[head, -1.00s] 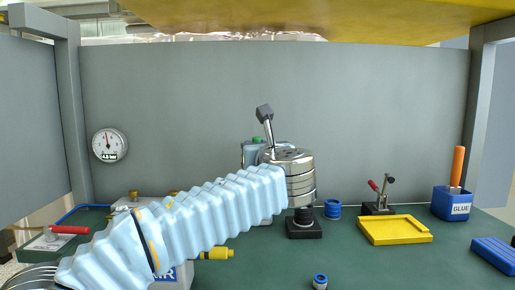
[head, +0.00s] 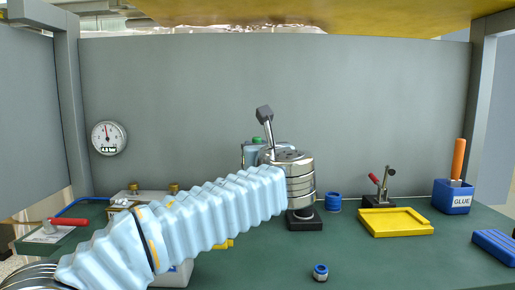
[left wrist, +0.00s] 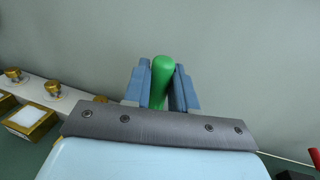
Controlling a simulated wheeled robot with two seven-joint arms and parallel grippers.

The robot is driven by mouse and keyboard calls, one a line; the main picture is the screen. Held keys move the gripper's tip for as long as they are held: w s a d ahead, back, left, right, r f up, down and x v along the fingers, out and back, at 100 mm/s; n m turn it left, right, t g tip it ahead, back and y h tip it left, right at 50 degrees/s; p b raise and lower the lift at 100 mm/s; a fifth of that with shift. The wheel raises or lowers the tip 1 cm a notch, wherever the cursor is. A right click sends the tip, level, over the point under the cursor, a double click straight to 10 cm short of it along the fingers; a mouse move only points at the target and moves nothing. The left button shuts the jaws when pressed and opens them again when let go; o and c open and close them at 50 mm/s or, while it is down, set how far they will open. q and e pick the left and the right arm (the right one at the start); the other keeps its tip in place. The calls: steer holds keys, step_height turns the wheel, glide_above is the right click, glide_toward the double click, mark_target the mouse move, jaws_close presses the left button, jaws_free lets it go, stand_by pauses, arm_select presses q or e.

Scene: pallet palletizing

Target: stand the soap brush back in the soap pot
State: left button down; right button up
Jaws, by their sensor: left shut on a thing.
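My left arm comes in from the left, and its silver wrist hangs over the middle of the bench. My left gripper (head: 255,150) is mostly hidden behind this wrist. In the left wrist view its blue-grey fingers (left wrist: 162,88) are shut on a green handle (left wrist: 162,75), which fits the soap brush. A bit of this green handle (head: 257,140) shows above the wrist in the head view. The brush's lower end is hidden. I cannot make out the soap pot in either view. My right gripper is not in view.
A black stand (head: 305,222) is below the wrist. Blue rings (head: 333,202) (head: 320,272), a yellow tray (head: 396,222), a toggle clamp (head: 379,190) and a blue glue pot (head: 453,196) with an orange-handled brush are to the right. A grey wall (head: 380,110) closes the back.

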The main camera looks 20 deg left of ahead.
arm_select(q)
steer(key=c, duration=0.8)
jaws_free()
